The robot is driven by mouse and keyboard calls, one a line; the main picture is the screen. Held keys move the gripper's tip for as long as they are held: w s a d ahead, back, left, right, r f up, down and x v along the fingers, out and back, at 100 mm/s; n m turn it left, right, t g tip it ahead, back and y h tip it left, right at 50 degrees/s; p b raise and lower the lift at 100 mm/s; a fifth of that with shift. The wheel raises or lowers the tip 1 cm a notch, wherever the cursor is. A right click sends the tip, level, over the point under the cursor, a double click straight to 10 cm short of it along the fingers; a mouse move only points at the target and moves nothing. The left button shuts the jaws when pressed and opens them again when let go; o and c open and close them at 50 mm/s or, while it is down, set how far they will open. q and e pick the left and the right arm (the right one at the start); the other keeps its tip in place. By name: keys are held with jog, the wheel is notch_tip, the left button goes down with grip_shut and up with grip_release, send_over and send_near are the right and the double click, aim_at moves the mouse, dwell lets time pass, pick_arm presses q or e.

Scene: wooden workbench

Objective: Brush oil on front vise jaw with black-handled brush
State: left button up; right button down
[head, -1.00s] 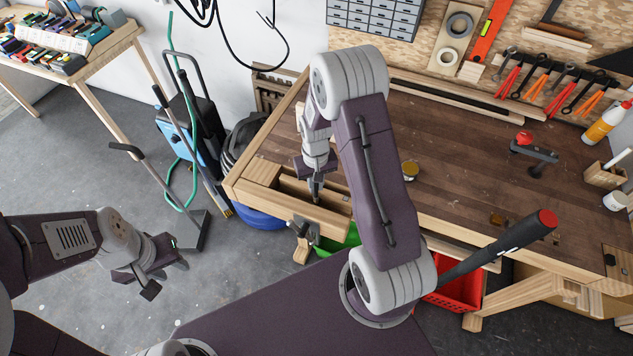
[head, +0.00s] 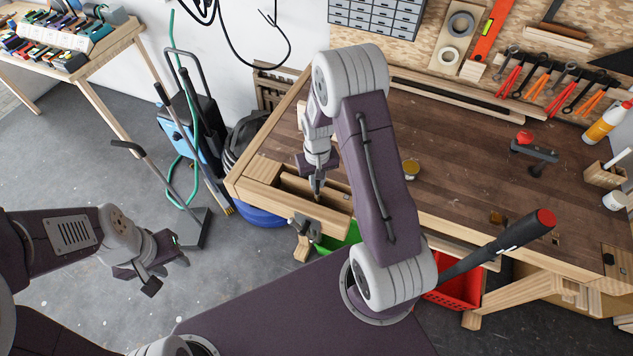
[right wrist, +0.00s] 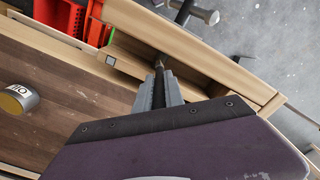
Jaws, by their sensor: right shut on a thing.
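The wooden front vise jaw (head: 285,212) is at the bench's left front corner, with an open gap behind it. In the right wrist view the jaw (right wrist: 195,45) runs diagonally across the top. My right gripper (head: 317,182) points down over the gap, near the jaw. It is shut on the black-handled brush (right wrist: 158,84); the short bristle tip shows beyond the fingers. I cannot tell whether the bristles touch the jaw. A small round tin (head: 411,168) stands on the bench; it also shows in the right wrist view (right wrist: 18,99). My left gripper (head: 165,268) is open and empty above the floor.
The vise handle (head: 303,230) sticks out in front of the jaw. A red crate (head: 458,290) and a green bin (head: 340,238) are below the bench. The middle benchtop is mostly clear.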

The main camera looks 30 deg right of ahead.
jog(key=shift+w+d, duration=0.15)
jog(key=shift+d, duration=0.1)
jog(key=shift+f, duration=0.1)
jog(key=shift+p, duration=0.3)
jog(key=shift+s+a, duration=0.55)
jog(key=shift+a, duration=0.05)
dwell(1.3)
